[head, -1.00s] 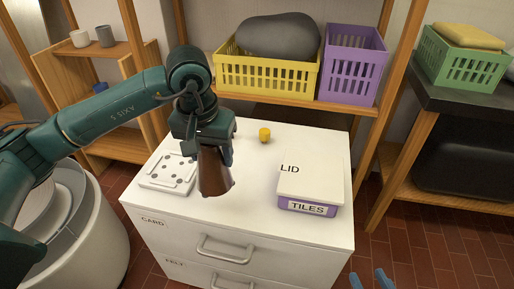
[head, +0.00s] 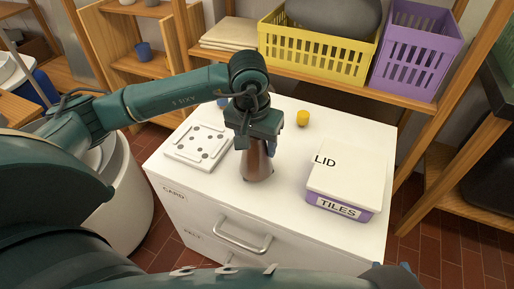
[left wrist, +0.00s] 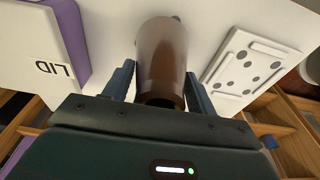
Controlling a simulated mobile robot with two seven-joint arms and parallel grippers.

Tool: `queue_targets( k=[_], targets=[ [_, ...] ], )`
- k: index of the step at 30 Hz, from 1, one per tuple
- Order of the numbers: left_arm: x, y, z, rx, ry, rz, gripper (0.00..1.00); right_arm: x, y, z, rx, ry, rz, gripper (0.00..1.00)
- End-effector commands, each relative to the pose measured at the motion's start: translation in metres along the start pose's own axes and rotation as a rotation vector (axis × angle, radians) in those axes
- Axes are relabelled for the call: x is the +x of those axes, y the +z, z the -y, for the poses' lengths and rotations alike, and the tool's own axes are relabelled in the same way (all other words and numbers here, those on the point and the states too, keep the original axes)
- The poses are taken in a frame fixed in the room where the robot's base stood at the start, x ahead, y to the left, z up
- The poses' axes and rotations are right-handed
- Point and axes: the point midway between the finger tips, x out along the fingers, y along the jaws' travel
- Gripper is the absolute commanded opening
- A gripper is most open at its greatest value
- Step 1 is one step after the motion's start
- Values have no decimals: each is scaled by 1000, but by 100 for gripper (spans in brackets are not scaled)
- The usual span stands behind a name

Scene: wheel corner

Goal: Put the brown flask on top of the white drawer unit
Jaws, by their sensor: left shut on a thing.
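The brown flask (head: 258,162) is upright at the top of the white drawer unit (head: 290,215), between the dotted white tile and the lidded box. My left gripper (head: 254,140) is shut on its upper part from above. In the left wrist view the flask (left wrist: 163,55) sits between the two fingers (left wrist: 158,85). Its base looks at or very close to the unit's top; I cannot tell if it touches. A small part of my right gripper (head: 398,271) shows at the bottom edge; its fingers are mostly hidden.
On the unit are a dotted white tile (head: 198,146), a small yellow object (head: 303,118) and a purple TILES box (head: 338,206) with a white lid (head: 348,175). Yellow (head: 315,55) and purple (head: 415,50) baskets stand on the shelf behind. The unit's front middle is bare.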

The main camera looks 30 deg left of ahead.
Motion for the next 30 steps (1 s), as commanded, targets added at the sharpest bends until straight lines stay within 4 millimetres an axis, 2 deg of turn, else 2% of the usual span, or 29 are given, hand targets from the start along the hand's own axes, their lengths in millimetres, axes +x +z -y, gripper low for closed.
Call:
queue_targets(
  k=[1, 3, 13, 14, 15, 22, 30],
  targets=[
    [10, 2, 0, 0, 0, 4, 24, 2, 2, 0, -5, 1, -7, 36],
    [17, 3, 0, 0, 0, 1, 24, 2, 1, 0, -9, 2, -15, 36],
    [22, 3, 0, 0, 0, -1, 24, 4, 3, -1, -13, 6, -28, 36],
    [22, 4, 0, 0, 0, 0, 58, 4, 1, -1, -14, 8, -36, 36],
    [20, 3, 0, 0, 0, 1, 61, 4, -1, -1, -15, 8, -42, 36],
    [20, 3, 0, 0, 0, 1, 79, 4, -1, -1, -17, 6, -44, 36],
    [18, 3, 0, 0, 0, 1, 79, 3, -2, 0, -17, 4, -37, 36]
  ],
)
